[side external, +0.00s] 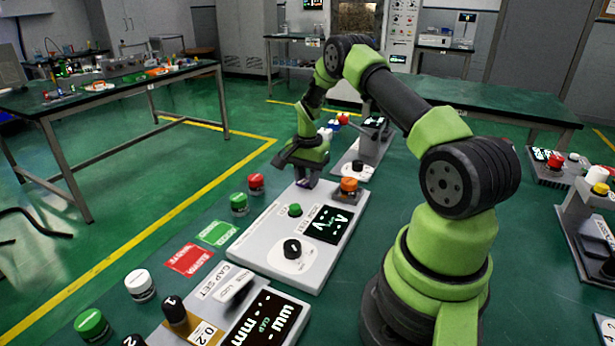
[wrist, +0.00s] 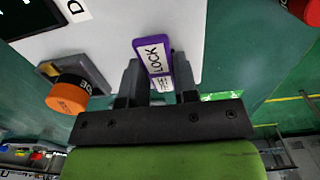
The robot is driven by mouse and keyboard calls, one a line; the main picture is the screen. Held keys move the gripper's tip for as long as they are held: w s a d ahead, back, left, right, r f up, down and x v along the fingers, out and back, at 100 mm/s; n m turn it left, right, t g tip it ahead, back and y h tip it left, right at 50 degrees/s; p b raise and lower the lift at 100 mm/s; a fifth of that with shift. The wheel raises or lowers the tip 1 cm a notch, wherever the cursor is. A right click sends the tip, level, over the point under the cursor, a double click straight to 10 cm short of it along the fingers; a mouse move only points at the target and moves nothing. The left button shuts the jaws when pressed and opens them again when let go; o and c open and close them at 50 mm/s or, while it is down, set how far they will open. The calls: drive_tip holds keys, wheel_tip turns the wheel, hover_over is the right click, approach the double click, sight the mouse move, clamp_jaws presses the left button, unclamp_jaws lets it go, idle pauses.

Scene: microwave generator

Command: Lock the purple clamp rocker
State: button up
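The purple clamp rocker (wrist: 137,45) has a white LOCK label and shows in the wrist view on the edge of a light grey panel. In the side view the purple rocker (side external: 305,183) is small and partly hidden under my gripper. My gripper (wrist: 158,82) has its two dark fingers apart, one on each side of the rocker's lower part. I cannot tell whether the fingers touch it. In the side view my gripper (side external: 303,172) points down at the panel's far end, right at the rocker.
The grey panel (side external: 262,240) carries an orange knob (side external: 348,185), a green button (side external: 295,210), a dark display (side external: 327,224) and a black dial (side external: 292,248). Red (side external: 256,182) and green (side external: 239,203) buttons stand left of it. Another device (side external: 370,150) stands close behind my gripper.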

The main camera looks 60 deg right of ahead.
drive_tip(key=shift+c, duration=0.7)
drive_tip(key=shift+s+a+h, duration=0.1)
drive_tip(key=shift+a+h, duration=0.1)
drive_tip(key=shift+h, duration=1.1)
drive_tip(key=shift+a+h, duration=0.15)
drive_tip(key=shift+h, duration=1.15)
drive_tip(key=o, duration=0.9)
drive_tip(key=v, duration=1)
drive_tip(key=shift+a+f, duration=0.1)
